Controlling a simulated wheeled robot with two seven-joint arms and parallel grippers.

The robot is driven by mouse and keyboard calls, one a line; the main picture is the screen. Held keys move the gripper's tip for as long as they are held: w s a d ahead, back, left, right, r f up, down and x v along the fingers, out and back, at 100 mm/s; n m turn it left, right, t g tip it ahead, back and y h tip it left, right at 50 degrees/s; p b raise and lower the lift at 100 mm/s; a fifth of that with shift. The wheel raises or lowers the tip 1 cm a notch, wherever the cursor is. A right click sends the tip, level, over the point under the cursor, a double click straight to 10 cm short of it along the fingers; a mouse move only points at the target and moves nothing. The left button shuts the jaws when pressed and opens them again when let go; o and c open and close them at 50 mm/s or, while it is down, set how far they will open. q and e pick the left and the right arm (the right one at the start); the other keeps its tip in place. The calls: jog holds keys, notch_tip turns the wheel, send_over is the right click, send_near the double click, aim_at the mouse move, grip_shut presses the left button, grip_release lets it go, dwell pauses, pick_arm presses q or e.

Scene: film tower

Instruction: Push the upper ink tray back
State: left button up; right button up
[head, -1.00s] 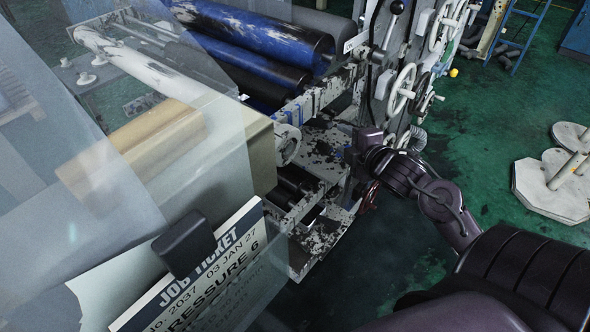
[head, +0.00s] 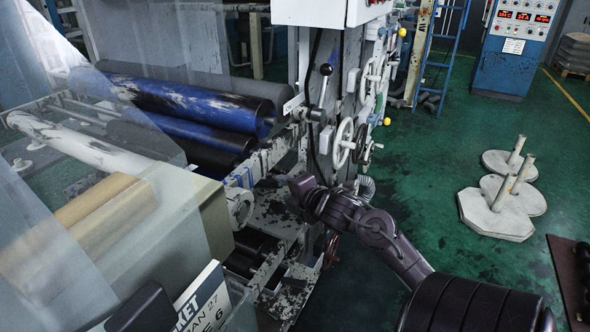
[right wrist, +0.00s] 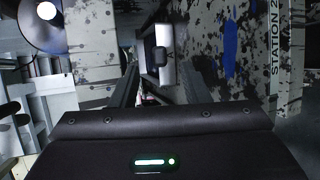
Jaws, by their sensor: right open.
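An ink-spattered tray (head: 268,207), which looks like the upper ink tray, sits in the press frame below the blue rollers. My right gripper (head: 298,188) is in front of its right side; in the head view I cannot tell whether it touches. In the right wrist view my right gripper (right wrist: 152,82) has its two dark fingers apart. A pale metal piece with a black knob (right wrist: 158,55) shows beyond and between the fingertips, and nothing is clearly held. A spattered grey panel (right wrist: 225,50) is close on the right. My left gripper is not in view.
Handwheels (head: 343,143) and a black-knobbed lever (head: 325,72) stand just beyond my right arm. A second spattered tray (head: 287,290) is lower down. Clear film and a job ticket (head: 203,300) are at the left.

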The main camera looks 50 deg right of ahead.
aim_at(279, 186)
jog(key=shift+x, duration=2.05)
grip_shut()
grip_release()
jog(key=shift+s, duration=0.15)
jog(key=v, duration=0.7)
jog(key=shift+s+a+r, duration=0.1)
jog(key=shift+s+r, duration=0.05)
jog(key=shift+s, duration=0.15)
